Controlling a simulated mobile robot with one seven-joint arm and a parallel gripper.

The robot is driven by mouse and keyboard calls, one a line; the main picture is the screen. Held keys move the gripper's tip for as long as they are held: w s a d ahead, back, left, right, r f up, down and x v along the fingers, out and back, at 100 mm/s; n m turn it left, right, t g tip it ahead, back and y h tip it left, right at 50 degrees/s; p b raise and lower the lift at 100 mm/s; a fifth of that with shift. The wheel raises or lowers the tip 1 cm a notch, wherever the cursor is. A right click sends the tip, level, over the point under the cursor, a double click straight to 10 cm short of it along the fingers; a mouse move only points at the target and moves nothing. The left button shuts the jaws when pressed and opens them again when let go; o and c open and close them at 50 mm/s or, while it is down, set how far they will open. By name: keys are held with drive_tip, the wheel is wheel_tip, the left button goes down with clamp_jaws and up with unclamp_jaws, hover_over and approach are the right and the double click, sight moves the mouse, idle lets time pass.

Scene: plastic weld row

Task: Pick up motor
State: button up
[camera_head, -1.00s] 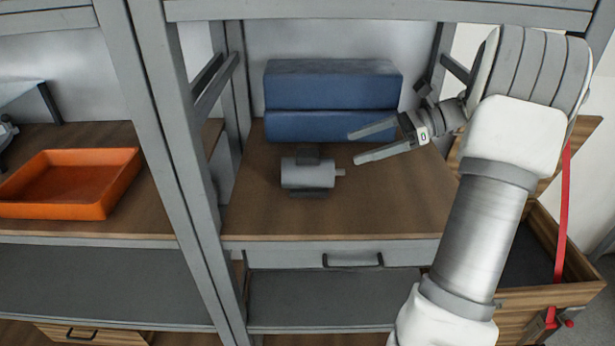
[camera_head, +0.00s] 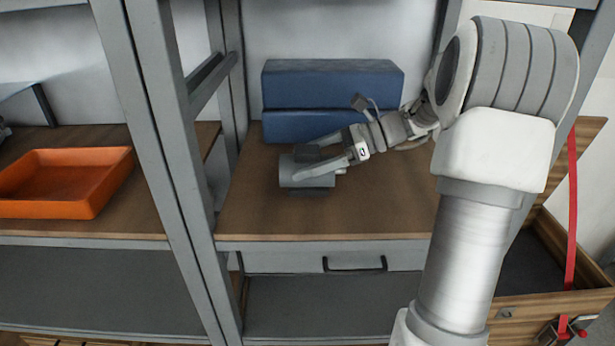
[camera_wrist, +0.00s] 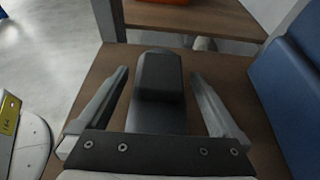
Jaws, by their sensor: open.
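The grey motor (camera_head: 300,176) sits on the wooden shelf top in the head view, in front of the blue boxes. Its dark terminal box and part of its body show between the fingers in the wrist view (camera_wrist: 158,85). My gripper (camera_head: 318,162) is open and reaches in from the right, with its fingers at the motor. In the wrist view my gripper (camera_wrist: 160,90) has one finger on each side of the motor, with visible gaps. The motor's shaft end is hidden behind a finger in the head view.
Two stacked blue boxes (camera_head: 332,90) stand behind the motor, close to my arm. A grey frame post (camera_head: 170,130) rises to the left. An orange tray (camera_head: 65,183) lies on the left bench. The wooden shelf top (camera_head: 330,218) is clear in front of the motor.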

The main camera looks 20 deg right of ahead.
clamp_jaws()
drive_tip(key=shift+r, duration=0.15)
idle(0.5)
drive_tip(key=shift+r, duration=0.1)
